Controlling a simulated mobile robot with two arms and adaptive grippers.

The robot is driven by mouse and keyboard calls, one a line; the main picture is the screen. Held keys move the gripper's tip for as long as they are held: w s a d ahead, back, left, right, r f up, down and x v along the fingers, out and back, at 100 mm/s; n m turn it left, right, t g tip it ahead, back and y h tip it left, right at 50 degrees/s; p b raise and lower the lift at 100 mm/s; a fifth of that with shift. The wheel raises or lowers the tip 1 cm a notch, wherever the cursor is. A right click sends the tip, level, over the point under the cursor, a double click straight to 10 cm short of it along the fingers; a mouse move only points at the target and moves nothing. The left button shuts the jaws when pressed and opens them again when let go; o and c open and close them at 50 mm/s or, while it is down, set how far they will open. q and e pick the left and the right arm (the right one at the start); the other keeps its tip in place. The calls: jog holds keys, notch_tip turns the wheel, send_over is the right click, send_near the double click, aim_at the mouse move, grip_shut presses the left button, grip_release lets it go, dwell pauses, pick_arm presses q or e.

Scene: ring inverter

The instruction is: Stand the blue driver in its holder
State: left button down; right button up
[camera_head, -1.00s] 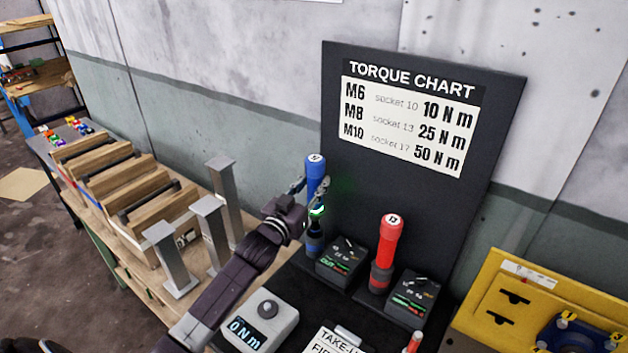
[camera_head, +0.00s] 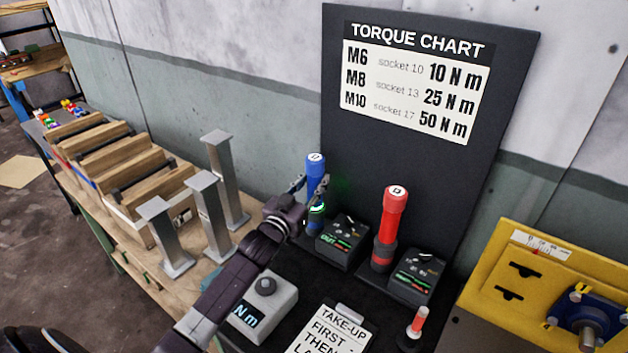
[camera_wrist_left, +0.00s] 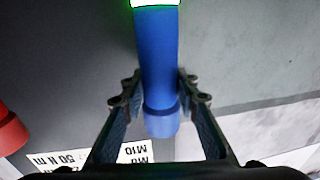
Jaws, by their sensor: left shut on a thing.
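The blue driver (camera_head: 315,168) stands roughly upright at the left of a dark box (camera_head: 343,241) with a lit display. My left gripper (camera_head: 314,190) is shut on its blue handle. The left wrist view shows the blue handle (camera_wrist_left: 158,70) between the two fingers (camera_wrist_left: 158,92), with a green glow at its top edge. The driver's lower end is partly hidden by my gripper and arm, and I cannot tell whether it is seated in the holder beside the box. My right gripper is not seen.
A red driver (camera_head: 392,215) stands beside a second dark box (camera_head: 416,274). A torque chart board (camera_head: 440,170) rises behind. Metal posts (camera_head: 212,215) stand left.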

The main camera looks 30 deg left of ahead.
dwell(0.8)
pick_arm(q)
jog(key=c, duration=1.4)
grip_release()
jog(key=shift+c, duration=0.2)
jog(key=shift+o, duration=0.2)
jog(key=shift+s+f, duration=0.1)
jog(key=shift+f, duration=0.3)
jog(key=s, duration=1.2)
jog(key=shift+d+r, duration=0.1)
